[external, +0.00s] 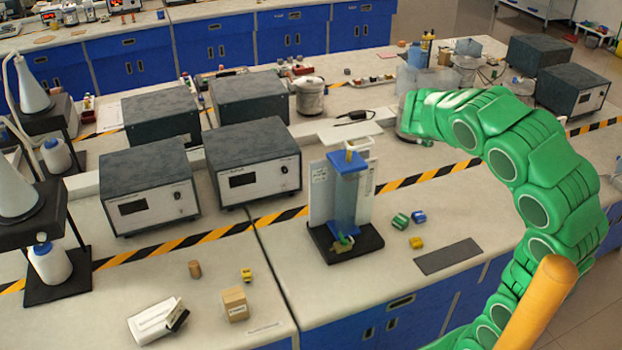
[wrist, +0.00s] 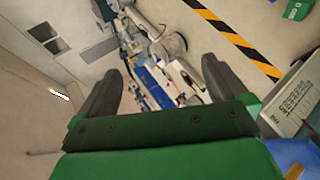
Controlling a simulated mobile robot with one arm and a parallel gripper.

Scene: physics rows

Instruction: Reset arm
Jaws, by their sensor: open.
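My gripper (wrist: 157,82) shows in the wrist view with its two dark fingers spread wide apart. Nothing is between them. In the external view my green arm (external: 540,150) rises from the lower right and curves over to the left above the bench (external: 480,205). Its far end is over the back part of the bench, and the fingers cannot be made out there. The wrist view is tilted and looks past the fingers at the room.
A blue column (external: 344,190) on a black base stands left of my arm. Small green (external: 400,221), blue (external: 418,216) and yellow (external: 416,242) blocks lie beside it. Grey-topped instrument boxes (external: 253,165) stand at left and right. The bench's front right is mostly clear.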

